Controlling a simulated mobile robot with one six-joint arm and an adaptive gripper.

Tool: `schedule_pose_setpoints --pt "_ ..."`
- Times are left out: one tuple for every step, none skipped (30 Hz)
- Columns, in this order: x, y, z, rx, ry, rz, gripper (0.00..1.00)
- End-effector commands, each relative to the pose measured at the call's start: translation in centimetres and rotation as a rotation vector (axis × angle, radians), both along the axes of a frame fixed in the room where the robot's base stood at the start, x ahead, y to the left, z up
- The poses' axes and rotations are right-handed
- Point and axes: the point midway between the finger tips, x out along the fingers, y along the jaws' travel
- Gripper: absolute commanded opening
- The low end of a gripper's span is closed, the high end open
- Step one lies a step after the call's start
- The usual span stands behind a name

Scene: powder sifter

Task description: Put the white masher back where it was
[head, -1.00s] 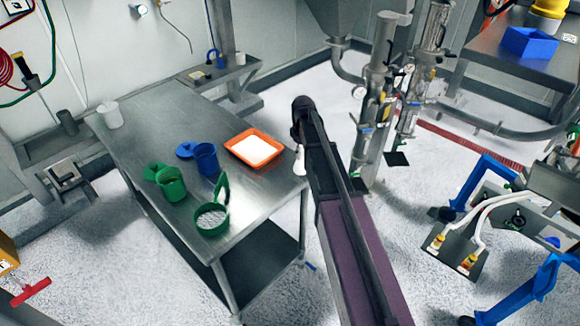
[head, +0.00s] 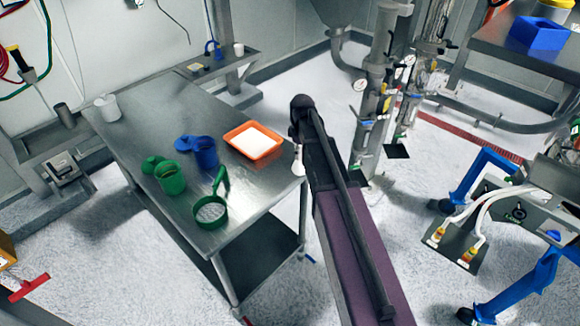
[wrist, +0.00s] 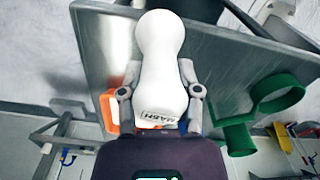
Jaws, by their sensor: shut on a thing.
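The white masher (wrist: 160,75) fills the middle of the wrist view, a smooth rounded shape with a "MASH" label at its near end. My gripper (wrist: 160,68) is shut on it, one finger on each side. In the head view the masher (head: 298,166) shows as a small white piece beside the dark end of my arm, at the table's right edge. My fingers are mostly hidden there. The steel table (head: 150,125) stands to the left of my arm. Whether the masher is over the tabletop or just past its edge, I cannot tell.
On the table are an orange tray (head: 232,147) with white contents, a blue jug (head: 205,153), a green cup (head: 170,178), a green-rimmed sieve (head: 210,212) and a white container (head: 107,107). The left-middle of the tabletop is clear. Steel piping (head: 375,100) stands right of my arm.

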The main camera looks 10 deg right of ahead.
Motion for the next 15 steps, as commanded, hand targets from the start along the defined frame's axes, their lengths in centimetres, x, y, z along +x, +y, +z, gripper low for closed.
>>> schedule_pose_setpoints --pt "-1.9 0.5 -0.2 0.000 0.000 0.024 0.00" --pt "-2.6 0.7 -0.2 0.000 0.000 0.038 0.00" --pt "-3.6 0.9 -0.3 0.000 0.000 0.056 0.00" --pt "-4.2 1.1 -0.3 0.000 0.000 0.069 0.00" --pt "-4.8 1.3 -0.3 0.000 0.000 0.081 0.00" --pt "-5.5 1.4 -0.4 0.000 0.000 0.097 0.00" --pt "-6.0 1.6 -0.4 0.000 0.000 0.107 0.00" --pt "-6.4 1.7 -0.4 0.000 0.000 0.115 0.00" --pt "-6.8 1.8 -0.4 0.000 0.000 0.125 0.00" --pt "-7.0 1.9 -0.4 0.000 0.000 0.132 0.00" --pt "-7.2 1.9 -0.4 0.000 0.000 0.137 0.00" --pt "-7.3 1.9 -0.5 0.000 0.000 0.141 0.00" --pt "-7.3 2.0 -0.5 0.000 0.000 0.143 0.00" --pt "-7.4 2.0 -0.5 0.000 0.000 0.144 0.00" --pt "-7.3 2.0 -0.4 0.000 0.000 0.145 0.00"
